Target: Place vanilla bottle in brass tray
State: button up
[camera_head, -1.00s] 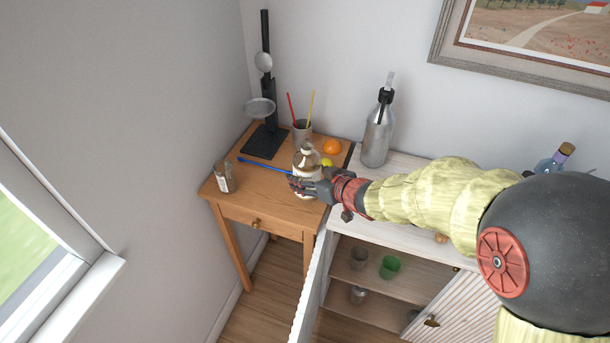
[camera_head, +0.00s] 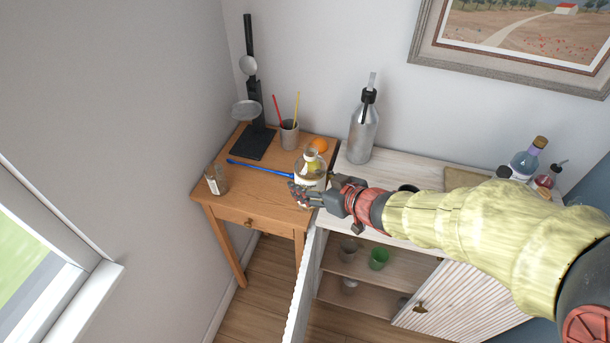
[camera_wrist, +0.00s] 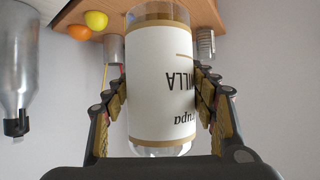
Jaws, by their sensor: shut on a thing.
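The vanilla bottle (camera_head: 311,171) is a clear bottle with a white label and a tan band. It is between the fingers of my gripper (camera_head: 306,193), at the right side of the wooden table (camera_head: 232,203). In the wrist view, the bottle (camera_wrist: 160,85) shows its label upside down, and the fingers of my gripper (camera_wrist: 160,92) close on it from both sides. I cannot tell how far its base is above the table. A tan flat thing (camera_head: 462,178) on the white cabinet, partly behind my arm, may be the brass tray; I cannot tell.
A small jar (camera_head: 216,181), blue pencil (camera_head: 258,167), pencil cup (camera_head: 289,134), orange (camera_head: 319,145) and black stand (camera_head: 255,142) share the table. A tall metal bottle (camera_head: 363,133) stands on the cabinet (camera_head: 350,184). Bottles (camera_head: 524,163) stand at its right. The cabinet door is open.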

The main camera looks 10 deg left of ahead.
aim_at(318, 188)
jog(key=shift+s+p+v, duration=0.25)
jog(key=shift+p+v, duration=0.3)
jog(key=shift+v, duration=1.25)
